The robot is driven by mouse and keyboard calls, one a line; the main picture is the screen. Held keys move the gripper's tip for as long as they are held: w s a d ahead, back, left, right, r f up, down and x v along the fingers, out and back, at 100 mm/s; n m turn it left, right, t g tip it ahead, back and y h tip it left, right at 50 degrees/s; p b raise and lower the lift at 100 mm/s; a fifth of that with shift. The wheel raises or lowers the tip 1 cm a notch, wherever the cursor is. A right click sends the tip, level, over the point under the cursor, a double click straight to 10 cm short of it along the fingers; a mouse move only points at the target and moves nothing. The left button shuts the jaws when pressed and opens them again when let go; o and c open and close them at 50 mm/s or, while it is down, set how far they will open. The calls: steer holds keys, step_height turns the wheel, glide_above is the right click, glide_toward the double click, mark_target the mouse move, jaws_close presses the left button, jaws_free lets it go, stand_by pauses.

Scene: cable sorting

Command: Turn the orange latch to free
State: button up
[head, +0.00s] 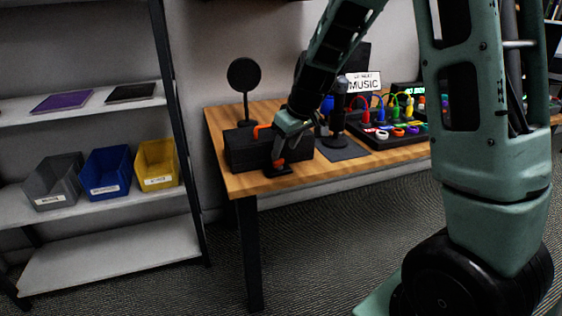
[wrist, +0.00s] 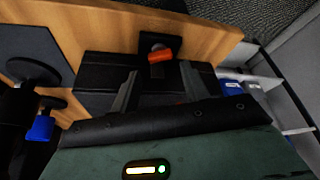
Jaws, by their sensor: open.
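A black box (head: 240,150) sits near the left end of the wooden table. A small orange piece (head: 278,163), looking like the latch, is on a black base at the box's front, near the table edge. In the wrist view this orange latch (wrist: 160,56) lies just beyond my fingertips. A second orange part (head: 262,130) shows at the top of the box, partly hidden by my gripper. My gripper (head: 279,153) points down just above the front latch. In the wrist view my gripper (wrist: 168,71) has its fingers apart, with nothing seen held. Contact cannot be told.
A dark stand with a round head (head: 244,76) is behind the box. A shelf with bins (head: 107,172) stands left.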

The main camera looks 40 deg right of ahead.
mark_target(279, 161)
steer(key=b+x, duration=0.1)
steer(key=x, duration=0.4)
steer(key=c, duration=0.7)
steer(key=m+p, duration=0.1)
steer(key=p, duration=0.1)
steer(key=m+p, duration=0.1)
steer(key=p, duration=0.1)
steer(key=shift+a+r+h, duration=0.2)
steer(key=shift+r+h, duration=0.1)
steer(key=shift+h, duration=0.1)
steer(key=m+p, duration=0.2)
steer(key=p, duration=0.1)
steer(key=shift+h, duration=0.4)
steer(key=shift+f+m+p, duration=0.35)
steer(key=shift+m+p, duration=0.25)
